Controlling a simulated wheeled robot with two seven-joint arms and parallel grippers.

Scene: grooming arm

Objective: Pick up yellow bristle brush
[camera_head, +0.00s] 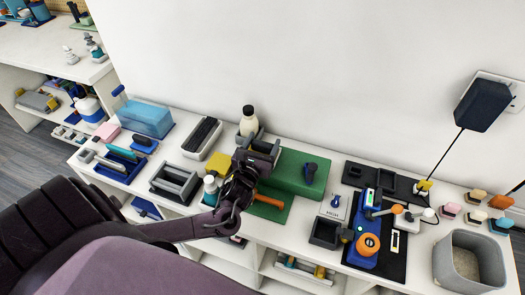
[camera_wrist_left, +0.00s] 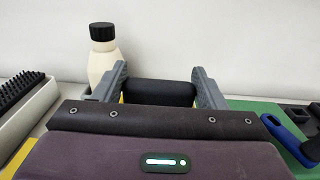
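My left gripper (camera_head: 262,150) is over the middle of the counter, at the left edge of the green mat (camera_head: 307,174). In the left wrist view, the two grey fingers (camera_wrist_left: 158,88) are against both ends of a black rounded body (camera_wrist_left: 160,93). A sliver of yellow (camera_wrist_left: 122,99) shows at its lower left edge; this looks like the yellow bristle brush, its bristles mostly hidden behind my gripper. In the head view my gripper covers most of it. I cannot tell whether it touches the counter. My right gripper is not in view.
A white bottle with a black cap (camera_head: 248,122) stands close behind my left gripper. A yellow pad (camera_head: 218,165) and a black-bristled brush in a white tray (camera_head: 202,138) are left of it. A grey bin (camera_head: 468,285) is far right.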

